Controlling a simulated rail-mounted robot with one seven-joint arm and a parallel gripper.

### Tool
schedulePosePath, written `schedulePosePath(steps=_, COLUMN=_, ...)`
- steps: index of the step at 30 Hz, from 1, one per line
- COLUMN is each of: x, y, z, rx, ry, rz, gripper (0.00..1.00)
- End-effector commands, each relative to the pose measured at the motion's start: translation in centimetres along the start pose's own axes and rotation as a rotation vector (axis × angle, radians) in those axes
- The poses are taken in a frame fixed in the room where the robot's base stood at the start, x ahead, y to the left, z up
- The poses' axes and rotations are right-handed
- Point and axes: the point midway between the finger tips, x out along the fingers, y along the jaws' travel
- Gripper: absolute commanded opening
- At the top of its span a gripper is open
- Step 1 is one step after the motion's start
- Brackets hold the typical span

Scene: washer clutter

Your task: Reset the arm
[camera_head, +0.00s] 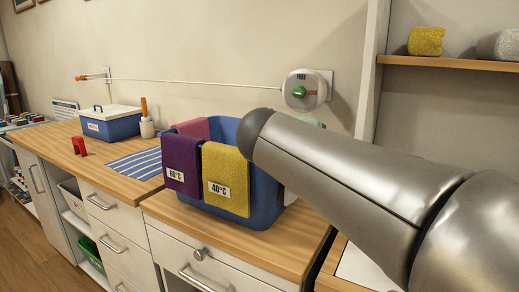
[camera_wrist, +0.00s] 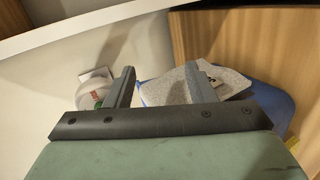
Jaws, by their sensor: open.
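My gripper (camera_wrist: 160,76) shows in the wrist view with its two grey fingers apart and nothing held between them. The right finger overlaps a speckled grey cloth (camera_wrist: 228,84) in the picture; I cannot tell whether they touch. That cloth lies against a blue bin (camera_wrist: 272,101). In the head view my grey arm reaches in from the right and crosses in front of the bin (camera_head: 262,207); my gripper is not visible there.
A purple cloth (camera_head: 182,160) and a yellow cloth (camera_head: 227,172) hang over the bin's front rim. A dial (camera_head: 304,90) is on the wall, with a line (camera_head: 190,83) running left. A lidded blue box (camera_head: 113,126) and red object (camera_head: 79,146) stand left. A shelf (camera_head: 450,63) is upper right.

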Motion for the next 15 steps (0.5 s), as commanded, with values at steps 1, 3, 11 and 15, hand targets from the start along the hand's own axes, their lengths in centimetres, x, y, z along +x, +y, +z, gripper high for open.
schedulePosePath(steps=1, x=-0.1, y=-0.1, z=1.6, rx=0.026, ry=-0.032, rz=-0.079, gripper=0.5)
schedulePosePath(steps=3, x=0.0, y=-2.3, z=4.0, rx=0.081, ry=-0.078, rz=-0.205, gripper=0.5)
schedulePosePath(steps=11, x=-5.4, y=-12.5, z=14.3, rx=0.467, ry=-0.353, rz=-0.748, gripper=0.5)
schedulePosePath(steps=15, x=-9.0, y=-16.3, z=16.9, rx=0.657, ry=-0.474, rz=-0.922, gripper=0.5)
